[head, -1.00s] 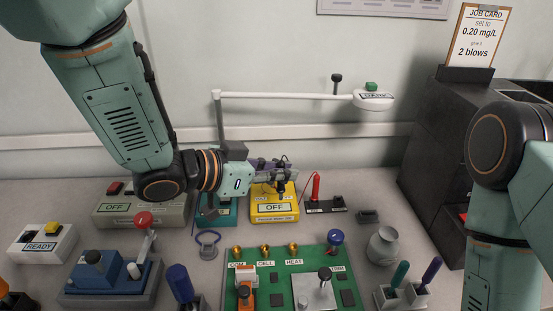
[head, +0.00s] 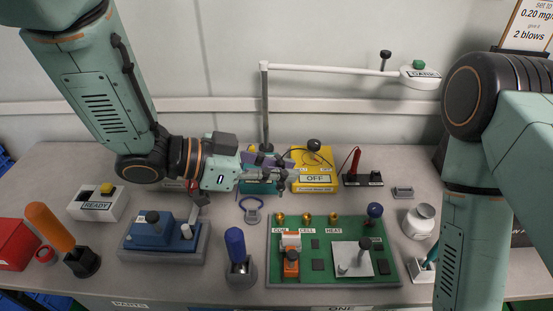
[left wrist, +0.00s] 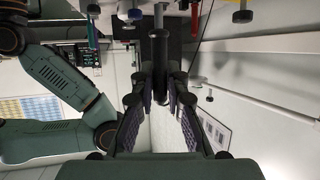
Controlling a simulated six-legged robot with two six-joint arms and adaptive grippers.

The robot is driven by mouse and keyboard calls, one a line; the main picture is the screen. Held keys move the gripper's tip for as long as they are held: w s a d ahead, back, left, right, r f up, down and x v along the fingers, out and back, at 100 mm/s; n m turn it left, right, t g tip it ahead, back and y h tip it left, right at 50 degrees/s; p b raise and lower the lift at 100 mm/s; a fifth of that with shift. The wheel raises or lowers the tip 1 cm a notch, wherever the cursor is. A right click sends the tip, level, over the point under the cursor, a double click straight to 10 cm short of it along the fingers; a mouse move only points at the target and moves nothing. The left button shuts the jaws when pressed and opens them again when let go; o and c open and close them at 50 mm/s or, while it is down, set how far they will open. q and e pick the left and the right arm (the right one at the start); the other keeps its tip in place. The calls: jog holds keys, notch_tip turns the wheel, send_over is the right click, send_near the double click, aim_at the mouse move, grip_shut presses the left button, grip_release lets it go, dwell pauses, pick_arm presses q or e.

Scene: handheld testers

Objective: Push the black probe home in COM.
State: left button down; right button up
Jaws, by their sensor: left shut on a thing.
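My left gripper (head: 276,181) is shut, in the air behind the green board (head: 325,272) and left of the yellow meter (head: 316,170). In the left wrist view a black probe (left wrist: 159,65) with a metal shaft is between its fingers. In the head view the fingers mostly hide the probe; a thin black lead runs from there toward the meter. The brass COM socket (head: 280,217) is at the board's back left corner, above its label, apart from the gripper and with nothing in it. My right gripper is out of view.
CELL (head: 307,218) and HEAT (head: 333,217) sockets stand right of COM. A red probe (head: 356,160) stands in its holder behind. A lamp arm (head: 325,68) spans above the back. A blue-capped holder (head: 236,245) and blue press (head: 160,232) are left of the board.

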aim_at(280, 187)
pick_arm(q)
jog(key=shift+a+f, duration=0.1)
jog(key=shift+a, duration=0.1)
jog(key=shift+d, duration=0.3)
jog(key=shift+a+p, duration=0.15)
jog(key=shift+p, duration=0.35)
jog(key=shift+f+b, duration=0.55)
jog(key=shift+f, duration=0.35)
jog(key=shift+w+f+b, duration=0.1)
jog(key=shift+f+b, duration=0.25)
jog(key=shift+f, duration=0.9)
jog(key=shift+f+b, duration=0.15)
jog(key=shift+b, duration=0.15)
